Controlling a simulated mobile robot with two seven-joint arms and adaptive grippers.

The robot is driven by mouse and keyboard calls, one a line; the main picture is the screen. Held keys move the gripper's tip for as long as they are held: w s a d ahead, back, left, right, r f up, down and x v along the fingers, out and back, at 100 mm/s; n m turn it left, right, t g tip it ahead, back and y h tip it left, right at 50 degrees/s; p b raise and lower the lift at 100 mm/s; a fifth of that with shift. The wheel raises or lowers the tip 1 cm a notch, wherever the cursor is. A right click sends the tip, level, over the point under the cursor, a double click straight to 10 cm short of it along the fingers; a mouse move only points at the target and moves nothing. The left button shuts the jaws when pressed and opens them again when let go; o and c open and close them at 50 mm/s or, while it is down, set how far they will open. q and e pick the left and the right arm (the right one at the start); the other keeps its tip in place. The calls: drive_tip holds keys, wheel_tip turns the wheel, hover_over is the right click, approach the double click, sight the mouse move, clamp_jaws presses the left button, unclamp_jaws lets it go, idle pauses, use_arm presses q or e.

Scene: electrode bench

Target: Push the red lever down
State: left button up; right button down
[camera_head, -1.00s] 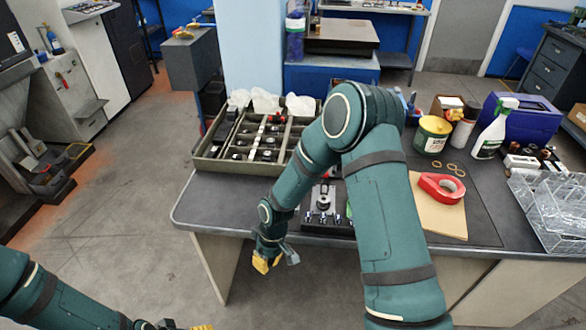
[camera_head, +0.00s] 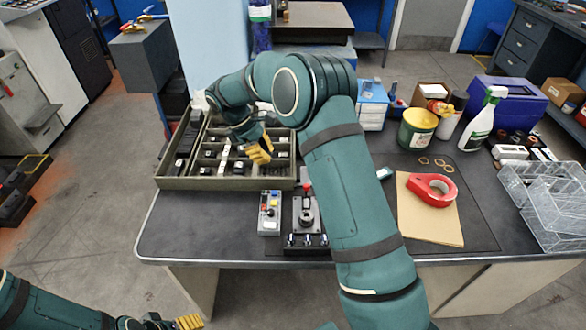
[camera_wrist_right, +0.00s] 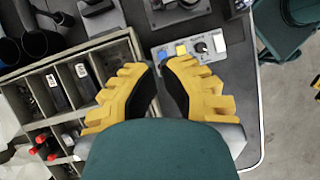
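A black lever device (camera_head: 306,216) stands on the bench near the front edge, with a small red knob (camera_head: 307,187) at its back; my right arm passes close beside it on the right. Next to it on the left is a grey control box (camera_head: 269,222) with coloured buttons. This box also shows in the right wrist view (camera_wrist_right: 207,58), beyond my fingertips. My right gripper (camera_head: 263,151) is above the divided tray, with its yellow fingers apart and nothing between them (camera_wrist_right: 157,68). My left gripper (camera_head: 190,322) is low at the bottom edge, clear of the bench; its fingers are too small to read.
The divided tray (camera_head: 222,184) with dark parts fills the back left of the bench. The front left bench corner is bare.

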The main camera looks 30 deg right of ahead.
use_arm(q)
drive_tip(key=shift+w+d, duration=0.1)
drive_tip(key=shift+w, duration=0.15)
use_arm(e)
drive_tip(key=shift+w+d+r, duration=0.2)
drive_tip(key=shift+w+r, duration=0.05)
drive_tip(key=shift+w, duration=0.05)
drive_tip(key=b, duration=0.2)
approach(306, 193)
wheel_tip(306, 193, down, 5)
drive_tip(key=w+a, duration=0.1)
drive_tip(key=w, duration=0.1)
drive_tip(key=shift+s+d+f+b, duration=0.1)
drive_tip(key=shift+s+d+b, duration=0.4)
drive_tip(key=shift+s+d, duration=0.7)
use_arm(q)
drive_tip(key=f, duration=0.3)
drive_tip(key=shift+w, duration=0.3)
use_arm(e)
drive_tip(key=shift+w+d, duration=0.1)
use_arm(q)
drive_tip(key=shift+s+r+p, duration=0.1)
drive_tip(key=shift+r+p, duration=0.5)
use_arm(e)
drive_tip(key=shift+s+d+r+t+y, duration=0.35)
drive_tip(key=shift+d+t+y, duration=0.15)
drive_tip(key=shift+y, duration=0.3)
